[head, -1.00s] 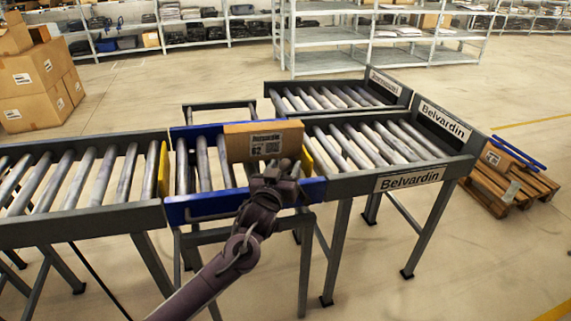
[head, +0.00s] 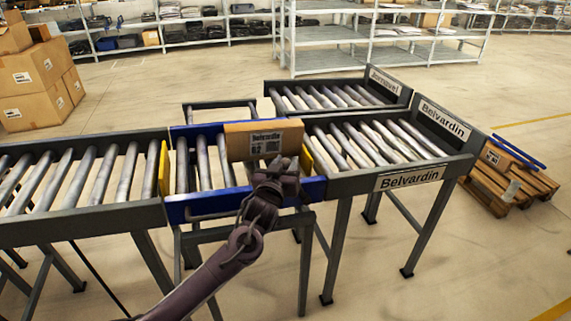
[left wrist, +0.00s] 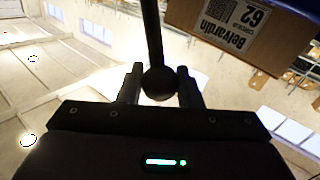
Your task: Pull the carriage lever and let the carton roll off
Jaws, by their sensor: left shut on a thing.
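The carton (head: 236,144) is a brown box with a "Belvardin" label, sitting on the rollers at the right side of the blue carriage (head: 212,205). A yellow plate (head: 319,160) stands upright at the carriage's right end, between the carton and the Belvardin lane. My left gripper (head: 282,170) is at the carriage's front right, in front of the carton. In the left wrist view, its fingers (left wrist: 160,84) are shut on the round dark knob of the carriage lever (left wrist: 152,40). The carton (left wrist: 222,28) shows there at top right. My right gripper is out of view.
The Belvardin lane (head: 409,178) adjoins the carriage on the right, with another lane (head: 389,82) behind it. A feed conveyor (head: 80,218) adjoins on the left, with a yellow plate (head: 164,168) at the joint. A pallet (head: 500,190) lies at far right.

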